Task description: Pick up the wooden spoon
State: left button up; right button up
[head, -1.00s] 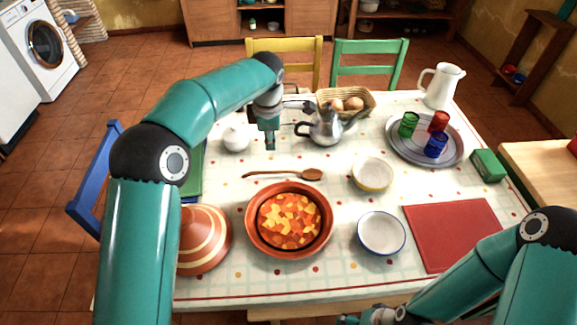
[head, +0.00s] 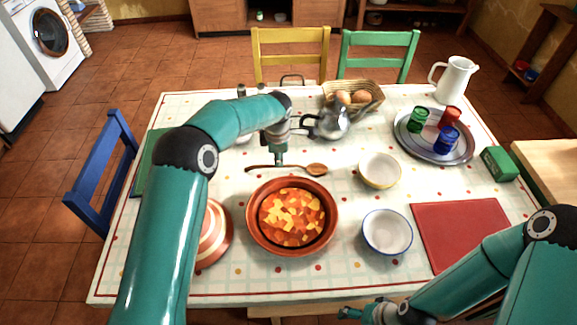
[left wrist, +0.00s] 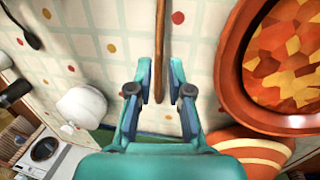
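The wooden spoon (head: 316,169) lies on the tablecloth behind the brown bowl of stew (head: 252,229), its bowl end to the right. My left gripper (head: 279,160) is over the spoon's handle, pointing down. In the left wrist view the handle (left wrist: 162,45) runs between the two fingers of my left gripper (left wrist: 160,82), which stand apart with a gap on each side. I cannot tell the exact height of the fingertips above the cloth. My right gripper (head: 350,313) is low at the front edge of the table, small and partly cut off.
A metal pot (head: 331,122) stands just behind the spoon, with an egg basket (head: 370,88) beyond. A cream bowl (head: 380,171) is to the right. A striped conical lid (head: 214,236) stands left of the stew. A white pot (left wrist: 82,105) shows in the left wrist view.

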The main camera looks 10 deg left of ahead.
aim_at(286, 167)
pick_arm(q)
jog(key=f, duration=0.1)
jog(key=f+p, duration=0.1)
jog(key=f, duration=0.1)
jog(key=a+f+p, duration=0.1)
jog(key=shift+w+f, duration=0.15)
jog(key=shift+w, duration=0.25)
jog(key=shift+w+f, duration=0.15)
jog(key=shift+f, duration=0.35)
grip_shut()
